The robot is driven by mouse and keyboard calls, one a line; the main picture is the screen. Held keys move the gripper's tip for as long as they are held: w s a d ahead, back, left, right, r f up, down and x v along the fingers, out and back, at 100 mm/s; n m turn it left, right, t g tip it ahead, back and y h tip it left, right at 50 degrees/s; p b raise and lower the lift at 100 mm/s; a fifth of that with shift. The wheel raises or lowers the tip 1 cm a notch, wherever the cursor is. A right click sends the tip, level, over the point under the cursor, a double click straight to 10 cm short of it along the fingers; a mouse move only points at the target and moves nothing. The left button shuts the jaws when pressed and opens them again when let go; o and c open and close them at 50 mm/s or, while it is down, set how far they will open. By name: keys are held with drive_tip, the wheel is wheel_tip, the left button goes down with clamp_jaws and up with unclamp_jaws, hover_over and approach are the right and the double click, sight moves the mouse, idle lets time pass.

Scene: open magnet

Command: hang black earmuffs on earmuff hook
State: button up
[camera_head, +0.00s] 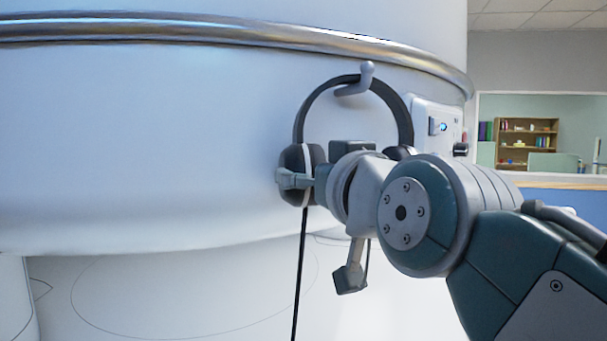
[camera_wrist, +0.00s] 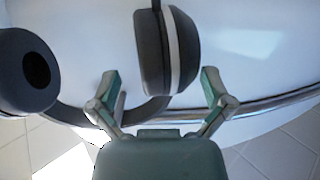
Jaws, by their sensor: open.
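The black earmuffs (camera_head: 404,112) hang with their headband over the grey earmuff hook (camera_head: 366,75) on the white magnet wall. The left ear cup (camera_head: 295,160) shows by my gripper (camera_head: 297,178); the other cup is mostly hidden behind my wrist. A cord runs down from the left cup. In the wrist view, my gripper (camera_wrist: 160,82) is open, with one finger on each side of an ear cup (camera_wrist: 170,50). Whether the fingers touch it I cannot tell. The other ear cup (camera_wrist: 25,72) is at the left edge there.
A metal rail (camera_head: 200,30) curves along the magnet above the hook. A small panel with a blue light (camera_head: 443,127) is right of the earmuffs. A grey piece (camera_head: 350,278) hangs below my wrist. A window with a bookshelf (camera_head: 527,140) is at the far right.

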drive_tip(key=v, duration=1.2)
drive_tip(key=w+d+f+m+g+h, duration=0.1)
drive_tip(key=f+g, duration=0.1)
drive_tip(key=f, duration=0.5)
drive_tip(key=w+d+f+g+h, duration=0.1)
drive_tip(key=f+g+h, duration=0.1)
drive_tip(key=f, duration=0.5)
drive_tip(key=w+d+f+m+g+h, duration=0.1)
drive_tip(key=f+g, duration=0.1)
drive_tip(key=f, duration=0.5)
drive_tip(key=s+d+f+m+g+h, duration=0.1)
drive_tip(key=s+d+f+g, duration=0.1)
drive_tip(key=f, duration=0.7)
drive_tip(key=s+d+f+m+g+h, duration=0.1)
drive_tip(key=s+d+f+g, duration=0.1)
drive_tip(key=f, duration=0.7)
drive_tip(key=shift+s+d+g, duration=0.2)
drive_tip(key=shift+s+g, duration=0.15)
drive_tip(key=shift+g, duration=0.35)
